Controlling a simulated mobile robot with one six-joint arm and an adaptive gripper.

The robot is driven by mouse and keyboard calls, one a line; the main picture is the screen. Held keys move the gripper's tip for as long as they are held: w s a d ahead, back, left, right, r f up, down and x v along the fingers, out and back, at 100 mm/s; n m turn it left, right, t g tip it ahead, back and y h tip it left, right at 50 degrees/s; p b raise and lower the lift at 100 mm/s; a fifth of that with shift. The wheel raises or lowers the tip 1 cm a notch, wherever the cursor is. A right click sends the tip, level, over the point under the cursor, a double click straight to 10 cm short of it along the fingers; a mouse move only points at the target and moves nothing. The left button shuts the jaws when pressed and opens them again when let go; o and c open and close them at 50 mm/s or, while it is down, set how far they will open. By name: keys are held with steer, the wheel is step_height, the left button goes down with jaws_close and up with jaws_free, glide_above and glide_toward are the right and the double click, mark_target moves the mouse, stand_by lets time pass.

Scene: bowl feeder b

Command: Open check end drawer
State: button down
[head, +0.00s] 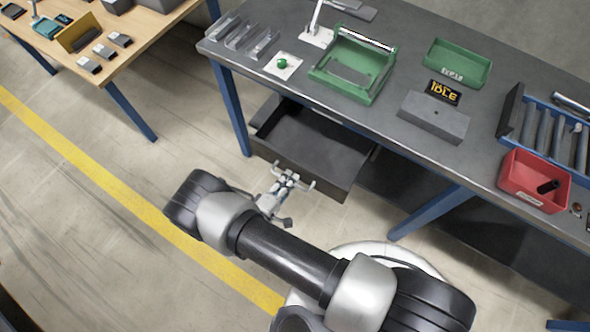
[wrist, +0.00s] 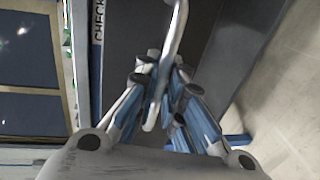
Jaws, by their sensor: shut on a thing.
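The check end drawer (head: 264,153) is a dark drawer under the left end of the grey workbench. It stands pulled well out and its inside looks empty. A light bar handle (head: 311,184) runs along its front. My gripper (head: 285,180) is at the middle of that handle and shut on it. In the wrist view, the handle (wrist: 176,38) runs down between the fingers of my gripper (wrist: 160,88). A label reading CHECK (wrist: 98,22) shows left of the handle. The fingers hide part of the handle.
The workbench (head: 400,75) carries a green fixture (head: 374,87), a green tray (head: 470,72), a grey block with an IDLE display (head: 433,118) and a red bin (head: 515,190). A blue bench leg (head: 432,212) stands right of the drawer. Open floor lies to the left.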

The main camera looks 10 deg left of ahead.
steer(key=shift+s, duration=0.15)
steer(key=c, duration=1.7)
jaws_free()
steer(key=v, duration=1.2)
